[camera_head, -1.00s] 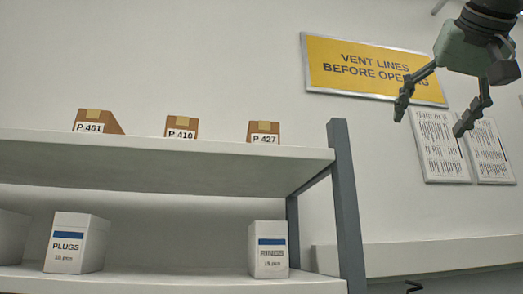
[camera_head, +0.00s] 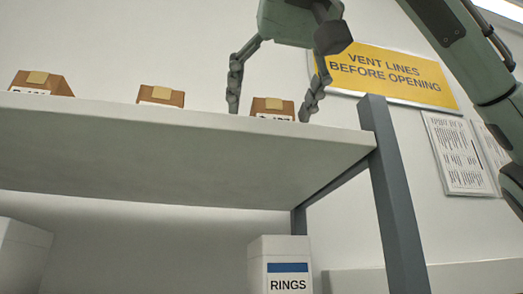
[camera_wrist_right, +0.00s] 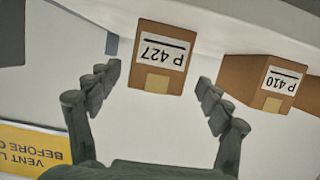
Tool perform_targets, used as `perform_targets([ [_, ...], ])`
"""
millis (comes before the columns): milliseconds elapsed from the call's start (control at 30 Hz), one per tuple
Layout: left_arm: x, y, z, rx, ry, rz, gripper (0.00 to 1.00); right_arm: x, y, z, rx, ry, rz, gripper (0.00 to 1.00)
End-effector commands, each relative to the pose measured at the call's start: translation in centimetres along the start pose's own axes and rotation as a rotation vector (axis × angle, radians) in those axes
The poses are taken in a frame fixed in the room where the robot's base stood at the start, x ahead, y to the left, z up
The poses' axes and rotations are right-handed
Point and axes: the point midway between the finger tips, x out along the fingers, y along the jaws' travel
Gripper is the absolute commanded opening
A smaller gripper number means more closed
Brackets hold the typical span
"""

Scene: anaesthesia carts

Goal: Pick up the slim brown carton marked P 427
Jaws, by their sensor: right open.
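The slim brown carton marked P 427 (camera_head: 272,106) stands on the upper shelf, its lower part hidden by the shelf edge. In the right wrist view the carton (camera_wrist_right: 160,58) shows its label upside down and a tan tape strip. My right gripper (camera_head: 270,112) is open, with one finger on each side of the carton in the head view. In the wrist view the gripper (camera_wrist_right: 158,82) has its fingertips around the carton's near end, with gaps on both sides. Contact is not visible. My left gripper is not in view.
The carton marked P 410 (camera_wrist_right: 262,82) stands beside it; it also shows in the head view (camera_head: 160,96). Another brown carton (camera_head: 40,84) is farther left. The shelf board (camera_head: 180,150) has a grey post (camera_head: 393,200) at right. A white RINGS box (camera_head: 280,265) is below.

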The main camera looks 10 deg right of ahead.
Motion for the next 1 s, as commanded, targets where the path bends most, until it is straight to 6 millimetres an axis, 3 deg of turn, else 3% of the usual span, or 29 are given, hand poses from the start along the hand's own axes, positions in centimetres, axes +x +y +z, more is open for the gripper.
perform_targets([
  [167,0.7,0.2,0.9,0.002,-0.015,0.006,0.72,2.1,0.1,-0.1,0.000,-0.003,-0.001,0.79],
  [500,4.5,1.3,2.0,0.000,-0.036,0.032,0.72,6.7,0.6,-0.3,-0.001,-0.003,-0.001,0.79],
  [800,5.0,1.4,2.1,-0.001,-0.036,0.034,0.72,7.3,0.7,-0.2,0.000,0.001,0.000,0.79],
  [1000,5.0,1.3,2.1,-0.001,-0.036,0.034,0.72,7.3,0.7,-0.2,0.001,0.000,0.000,0.56],
])
